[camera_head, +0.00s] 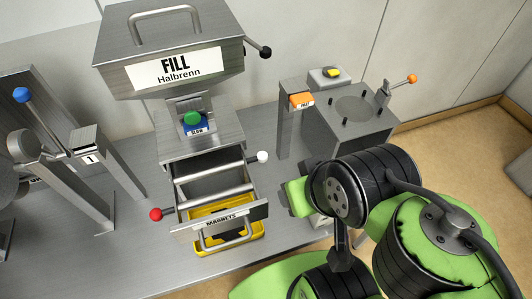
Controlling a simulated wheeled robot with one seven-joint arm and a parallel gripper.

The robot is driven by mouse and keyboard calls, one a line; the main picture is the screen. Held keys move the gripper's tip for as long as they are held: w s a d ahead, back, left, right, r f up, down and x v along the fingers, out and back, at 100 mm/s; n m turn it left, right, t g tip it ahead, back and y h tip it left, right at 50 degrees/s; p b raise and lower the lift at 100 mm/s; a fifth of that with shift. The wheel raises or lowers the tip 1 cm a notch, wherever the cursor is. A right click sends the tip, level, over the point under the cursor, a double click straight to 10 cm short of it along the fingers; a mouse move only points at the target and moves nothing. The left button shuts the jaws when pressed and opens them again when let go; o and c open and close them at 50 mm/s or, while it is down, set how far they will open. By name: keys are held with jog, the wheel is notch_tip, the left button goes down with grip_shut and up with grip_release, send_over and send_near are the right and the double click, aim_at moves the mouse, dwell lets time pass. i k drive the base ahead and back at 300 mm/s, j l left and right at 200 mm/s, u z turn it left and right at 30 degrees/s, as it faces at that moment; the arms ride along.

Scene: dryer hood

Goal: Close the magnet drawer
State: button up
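The magnet drawer (217,222) has a steel front labelled MAGNETS and a bar handle (224,241). It stands pulled out toward the front of the steel housing (200,145) under the FILL hopper. Two round steel bars (215,182) cross the open space behind its front. The end of my arm, with a green and grey part that seems to belong to my gripper (297,196), is to the right of the drawer, apart from it. My arm links hide much of this end. I cannot make out fingertips or anything held.
A yellow tray (250,238) lies below the drawer. A red-knobbed lever (157,214) and a white knob (262,156) flank it. A green button (193,118) is above. Right of it stand an orange-labelled post (290,120) and a steel box (350,125). Bench space at left front is clear.

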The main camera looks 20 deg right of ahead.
aim_at(201, 228)
jog(key=k+j+u, duration=0.2)
jog(key=u, duration=0.2)
jog(key=k+j+u, duration=0.1)
jog(key=j+u, duration=0.25)
jog(key=k+j+u, duration=0.1)
jog(key=j+u, duration=0.3)
jog(key=j, duration=0.05)
